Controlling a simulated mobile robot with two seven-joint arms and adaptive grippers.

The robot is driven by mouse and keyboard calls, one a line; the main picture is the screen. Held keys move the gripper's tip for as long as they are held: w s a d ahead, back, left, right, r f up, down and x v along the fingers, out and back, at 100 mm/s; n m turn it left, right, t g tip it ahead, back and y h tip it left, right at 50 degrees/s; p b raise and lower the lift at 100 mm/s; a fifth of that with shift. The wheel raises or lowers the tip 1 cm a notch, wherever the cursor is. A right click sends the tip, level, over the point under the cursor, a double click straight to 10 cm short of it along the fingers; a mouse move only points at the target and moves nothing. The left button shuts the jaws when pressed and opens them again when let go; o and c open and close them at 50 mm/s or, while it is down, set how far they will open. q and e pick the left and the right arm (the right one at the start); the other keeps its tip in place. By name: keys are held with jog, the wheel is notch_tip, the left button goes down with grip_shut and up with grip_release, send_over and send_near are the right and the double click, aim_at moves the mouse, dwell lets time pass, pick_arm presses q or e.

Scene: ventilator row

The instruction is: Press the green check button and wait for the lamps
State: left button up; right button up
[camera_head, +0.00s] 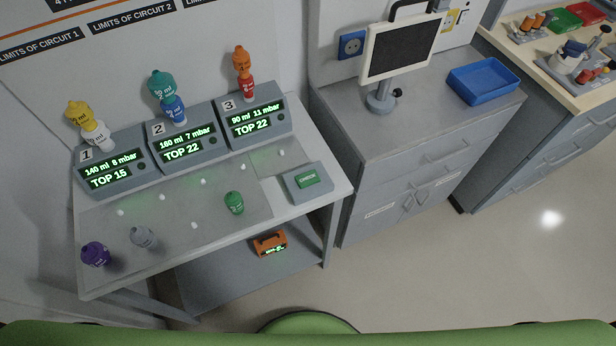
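The green check button (307,180) sits on a small grey box at the right end of the ventilator table (262,205). Three numbered ventilator units stand along the back of the table: unit 1 (113,171) reads TOP 15, unit 2 (184,146) reads TOP 22, and unit 3 (252,123) reads TOP 22. Each carries two stacked coloured pieces: yellow and white, teal and blue, orange and red. Several small pale dots, possibly lamps, show on the table top; I cannot tell which are lit. Neither gripper is in view.
Loose on the table are a purple piece (96,254), a grey piece (144,237) and a green piece (234,202). An orange device (269,244) lies on the lower shelf. A grey cabinet with a monitor (398,48) and blue tray (484,82) stands right. The floor in front is clear.

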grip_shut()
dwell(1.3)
